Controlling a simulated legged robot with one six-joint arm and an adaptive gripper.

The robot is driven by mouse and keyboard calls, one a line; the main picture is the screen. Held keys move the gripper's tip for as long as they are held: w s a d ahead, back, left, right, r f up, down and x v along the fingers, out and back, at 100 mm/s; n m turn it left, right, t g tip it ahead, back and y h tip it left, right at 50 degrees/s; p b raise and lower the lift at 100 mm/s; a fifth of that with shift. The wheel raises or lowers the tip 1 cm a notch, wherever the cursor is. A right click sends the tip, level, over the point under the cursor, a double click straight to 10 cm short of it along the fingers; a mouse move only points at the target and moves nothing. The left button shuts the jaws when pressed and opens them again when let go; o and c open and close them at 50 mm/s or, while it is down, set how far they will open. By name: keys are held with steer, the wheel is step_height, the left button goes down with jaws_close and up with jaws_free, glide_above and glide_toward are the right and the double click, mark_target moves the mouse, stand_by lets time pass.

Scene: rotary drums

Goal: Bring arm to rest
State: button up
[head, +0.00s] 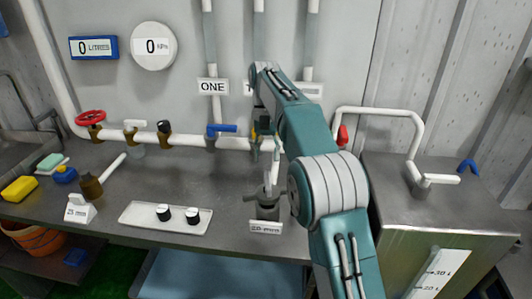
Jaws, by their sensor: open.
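My teal and grey arm (340,225) rises from the lower right, bends at its elbow and reaches up to a wrist near the back wall. My gripper (268,178) appears to hang down from that wrist, partly hidden behind the arm. It is open, above or beside a dark grey cylindrical holder (268,211) with a white label on the bench. Grey prong-like shapes stand at the holder's top; I cannot tell whether they belong to the gripper or touch it. Nothing is clearly held.
Behind runs a white pipe with a red valve wheel (90,117) and a blue lever (222,128). A metal tank (440,205) stands at right.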

steer(key=shift+w+r, duration=0.1)
steer(key=shift+r, duration=0.15)
steer(key=shift+r, duration=0.15)
steer(key=s+d+r+t, duration=0.3)
steer(key=s+r, duration=0.1)
steer(key=s, duration=0.3)
steer(key=s+d+r+t, duration=0.2)
steer(key=s+d+r, duration=0.15)
steer(key=s, duration=0.35)
steer(key=s+d+f+t, duration=0.2)
steer(key=s+f, duration=0.2)
steer(key=s, duration=0.5)
steer(key=s+d+f+t, duration=0.2)
steer(key=s+f, duration=0.3)
steer(key=s, duration=0.4)
steer(key=shift+d+t, duration=0.25)
steer(key=shift+t, duration=0.35)
steer(key=shift+s, duration=0.1)
